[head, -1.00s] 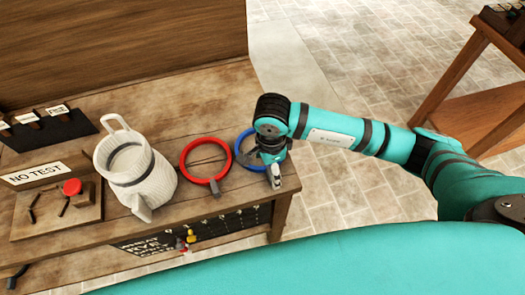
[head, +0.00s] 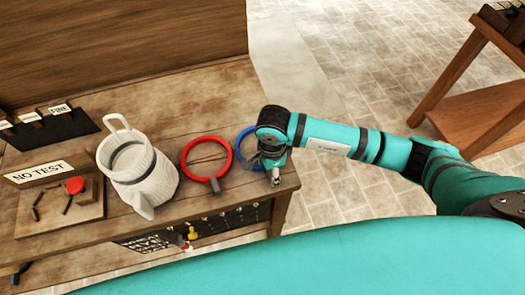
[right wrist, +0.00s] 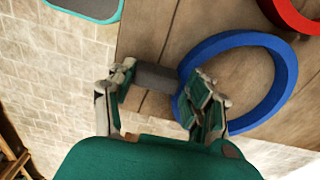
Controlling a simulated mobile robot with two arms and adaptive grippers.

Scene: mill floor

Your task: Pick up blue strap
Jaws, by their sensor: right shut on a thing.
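The blue strap (head: 238,145) is a ring with a grey end piece, at the right end of the wooden bench. In the right wrist view its blue loop (right wrist: 286,75) lies over the bench, with the grey end piece (right wrist: 155,77) at its left. My right gripper (head: 275,178) is over the strap's near side and hides part of it. In the right wrist view my right gripper (right wrist: 158,100) has its fingers on either side of the strap near the grey piece, shut on it. My left gripper is not in view.
A red ring strap (head: 184,163) lies just left of the blue one. The bench's right edge is close to the gripper.

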